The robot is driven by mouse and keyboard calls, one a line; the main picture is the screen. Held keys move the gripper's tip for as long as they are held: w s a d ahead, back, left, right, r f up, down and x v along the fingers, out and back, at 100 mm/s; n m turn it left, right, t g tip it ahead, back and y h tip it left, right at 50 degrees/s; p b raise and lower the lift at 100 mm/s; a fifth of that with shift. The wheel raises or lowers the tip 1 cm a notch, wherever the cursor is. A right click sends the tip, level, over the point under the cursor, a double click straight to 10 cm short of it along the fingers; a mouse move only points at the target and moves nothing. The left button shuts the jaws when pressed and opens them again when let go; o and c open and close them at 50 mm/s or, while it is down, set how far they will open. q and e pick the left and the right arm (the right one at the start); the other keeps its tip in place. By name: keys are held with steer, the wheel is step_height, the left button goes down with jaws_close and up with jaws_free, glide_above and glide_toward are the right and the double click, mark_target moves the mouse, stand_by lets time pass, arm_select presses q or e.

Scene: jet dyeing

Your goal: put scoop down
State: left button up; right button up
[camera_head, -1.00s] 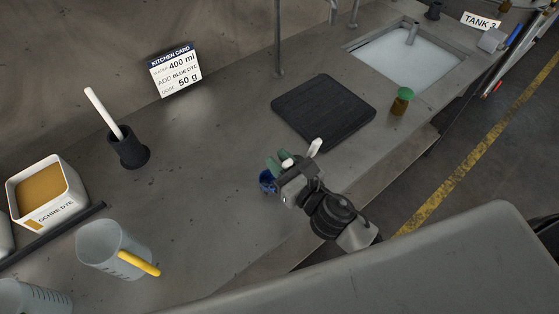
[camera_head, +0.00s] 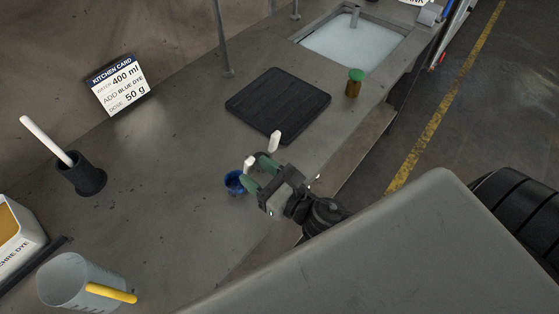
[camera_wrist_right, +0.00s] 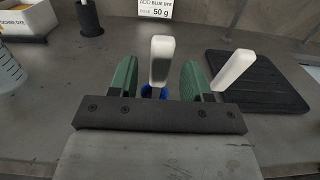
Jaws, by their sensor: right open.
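A blue scoop (camera_head: 235,183) rests on the grey bench, in front of the black mat. A white handle (camera_head: 249,163) rises beside its blue bowl. My right gripper (camera_head: 260,175) has its two green fingers spread. In the right wrist view the white handle (camera_wrist_right: 161,58) stands between the open fingers (camera_wrist_right: 160,82), with a gap on each side, and some of the blue bowl (camera_wrist_right: 150,91) shows below. A second white handle-like piece (camera_head: 274,141) stands just outside the fingers; its lower end is hidden. My left gripper is not in view.
A black mat (camera_head: 278,104) lies behind the gripper, with a green-capped brown bottle (camera_head: 354,84) to its right and a sink (camera_head: 352,42) beyond. At left are a dark holder (camera_head: 83,178) with a white stick, a yellow-handled jug (camera_head: 72,275) and an ochre dye tub (camera_head: 20,238).

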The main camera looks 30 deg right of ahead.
steer(key=b+v, duration=0.2)
steer(key=v, duration=0.5)
steer(key=shift+b, duration=0.4)
